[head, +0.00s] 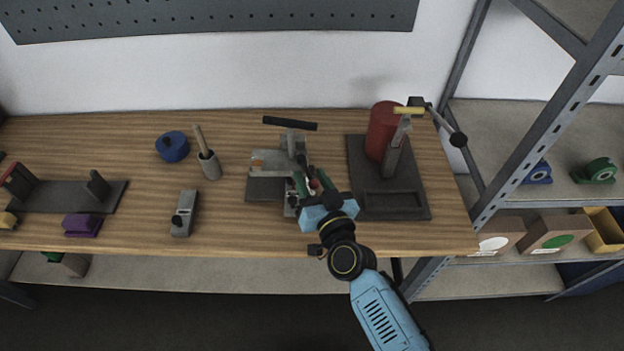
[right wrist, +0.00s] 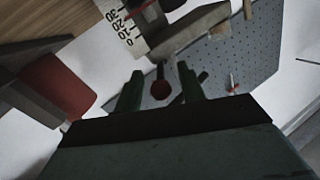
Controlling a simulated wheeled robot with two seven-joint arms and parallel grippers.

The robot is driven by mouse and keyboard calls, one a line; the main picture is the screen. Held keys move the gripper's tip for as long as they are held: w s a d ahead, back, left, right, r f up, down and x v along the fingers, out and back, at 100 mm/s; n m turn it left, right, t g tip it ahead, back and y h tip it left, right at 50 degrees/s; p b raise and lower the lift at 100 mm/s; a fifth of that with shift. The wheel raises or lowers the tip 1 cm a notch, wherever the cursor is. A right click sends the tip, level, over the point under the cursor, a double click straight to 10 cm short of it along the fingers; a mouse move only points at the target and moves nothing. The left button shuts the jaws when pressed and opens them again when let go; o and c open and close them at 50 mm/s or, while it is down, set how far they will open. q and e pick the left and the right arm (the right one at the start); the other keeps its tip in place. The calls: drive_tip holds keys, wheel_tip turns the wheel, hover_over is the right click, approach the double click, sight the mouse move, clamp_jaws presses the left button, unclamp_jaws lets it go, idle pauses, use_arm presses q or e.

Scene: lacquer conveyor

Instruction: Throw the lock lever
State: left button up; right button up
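The middle fixture (head: 267,188), a grey metal device with a black bar handle (head: 290,124) on top, stands on the bench. A small lever with a dark red knob (right wrist: 160,91), likely the lock lever, shows in the right wrist view. My right gripper (head: 311,180) is at the front right of this fixture. Its two green fingers are open (right wrist: 159,78), one on each side of the knob, with a visible gap on both sides. In the head view the gripper and fingers partly hide the lever. A white scale (right wrist: 130,25) with numbers is close by. My left gripper is not in view.
To the right, a dark base (head: 405,207) carries a red cylinder (head: 381,130) and a post with a black-ball lever (head: 446,124). Shelving (head: 540,130) stands right.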

drive_tip(key=shift+c, duration=0.4)
clamp_jaws()
